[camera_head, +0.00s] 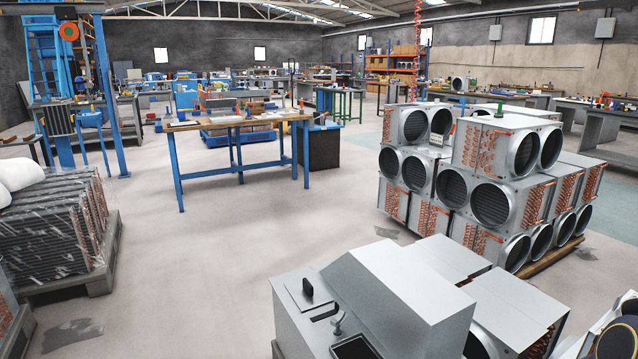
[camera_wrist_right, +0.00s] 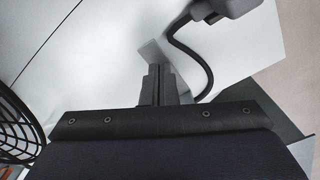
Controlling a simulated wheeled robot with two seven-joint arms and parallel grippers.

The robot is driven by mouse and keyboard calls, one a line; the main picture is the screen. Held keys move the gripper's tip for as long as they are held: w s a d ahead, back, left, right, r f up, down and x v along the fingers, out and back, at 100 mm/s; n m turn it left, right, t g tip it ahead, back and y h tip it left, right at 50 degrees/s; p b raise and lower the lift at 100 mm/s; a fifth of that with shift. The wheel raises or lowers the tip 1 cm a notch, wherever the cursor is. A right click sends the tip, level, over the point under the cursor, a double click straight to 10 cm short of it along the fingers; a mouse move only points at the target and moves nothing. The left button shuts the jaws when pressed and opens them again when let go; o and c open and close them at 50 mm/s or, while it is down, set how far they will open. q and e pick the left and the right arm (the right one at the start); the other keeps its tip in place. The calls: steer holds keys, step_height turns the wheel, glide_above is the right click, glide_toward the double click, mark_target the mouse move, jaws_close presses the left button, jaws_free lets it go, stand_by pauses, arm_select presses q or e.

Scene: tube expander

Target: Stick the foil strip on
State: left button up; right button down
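In the right wrist view, my right gripper (camera_wrist_right: 155,75) reaches up over a pale panel (camera_wrist_right: 95,50). Its dark fingers are close together, with a small flat grey piece (camera_wrist_right: 151,51) projecting past their tips. It looks like the foil strip held between them. I cannot tell whether this piece touches the panel. In the head view, a grey metal housing (camera_head: 385,290) with a handle and a dark opening stands in the foreground. Neither gripper shows in the head view, and my left gripper is in no frame.
A black cable (camera_wrist_right: 190,65) curves beside the right gripper. A round black grille (camera_wrist_right: 18,130) is at the left of the wrist view. Stacked duct units (camera_head: 500,190) stand at right, a blue-legged workbench (camera_head: 240,122) in the middle, and wrapped stacked units (camera_head: 50,225) at left. The central floor is clear.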

steer(key=shift+f+b, duration=0.65)
stand_by(0.8)
stand_by(0.6)
steer(key=shift+r+p, duration=2.2)
steer(key=shift+r, duration=0.85)
